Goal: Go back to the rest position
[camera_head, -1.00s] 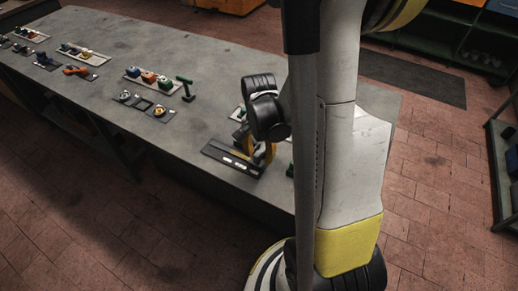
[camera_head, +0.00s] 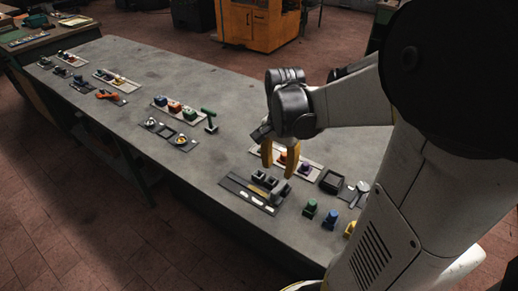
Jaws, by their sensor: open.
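My gripper (camera_head: 279,163) hangs from my arm over the right part of the long grey table (camera_head: 226,82). Its two yellow fingers point down and are spread apart, with nothing seen between them. The fingertips are near a dark tray (camera_head: 241,191) with small dark blocks; I cannot tell exactly how high above it they are. The fingers partly cover a pale tray with coloured pieces behind them.
Green (camera_head: 310,208) and blue (camera_head: 330,219) pieces stand at the front edge near my arm. A dark square box (camera_head: 332,181) is to their rear. A green T-shaped tool (camera_head: 209,119) stands left of my gripper. An orange cabinet (camera_head: 252,22) stands beyond the table.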

